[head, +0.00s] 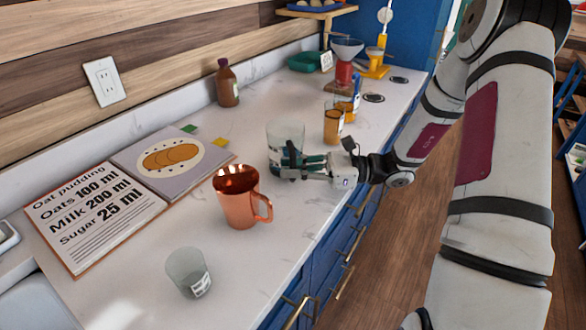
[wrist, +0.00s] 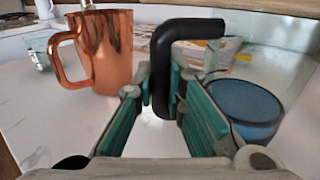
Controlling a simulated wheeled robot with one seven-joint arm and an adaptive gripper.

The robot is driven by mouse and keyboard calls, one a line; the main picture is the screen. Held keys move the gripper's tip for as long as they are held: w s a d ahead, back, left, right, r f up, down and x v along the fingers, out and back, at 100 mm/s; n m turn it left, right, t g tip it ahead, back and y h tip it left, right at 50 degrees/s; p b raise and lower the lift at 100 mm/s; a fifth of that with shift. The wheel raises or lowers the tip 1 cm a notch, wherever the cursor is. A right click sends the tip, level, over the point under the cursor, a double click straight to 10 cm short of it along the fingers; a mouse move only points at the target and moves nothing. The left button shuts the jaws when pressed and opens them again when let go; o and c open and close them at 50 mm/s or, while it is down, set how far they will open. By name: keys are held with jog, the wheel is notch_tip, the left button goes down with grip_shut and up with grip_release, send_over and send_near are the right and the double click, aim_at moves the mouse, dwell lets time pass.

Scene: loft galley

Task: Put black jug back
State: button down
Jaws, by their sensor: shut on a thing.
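The jug (head: 286,138) is a clear vessel with a dark lower part, upright over the middle of the counter. In the wrist view its black handle (wrist: 164,75) stands between the fingers, and a blue round part (wrist: 243,108) shows at right, seemingly the jug's lower part. My gripper (head: 308,168) reaches in from the right and is shut on the handle; it also shows in the wrist view (wrist: 162,112). The fingers hide part of the jug in the head view. I cannot tell whether its base touches the counter.
A copper mug (head: 238,197) stands close in front of the jug, with a small clear glass (head: 187,271) nearer. An open recipe book (head: 90,213) lies left. A brown bottle (head: 227,84), amber container (head: 333,125) and red funnel stand (head: 344,72) stand farther back.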

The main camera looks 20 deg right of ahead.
jog(key=c, duration=1.7)
grip_release()
jog(key=shift+f, duration=0.1)
jog(key=shift+o, duration=0.2)
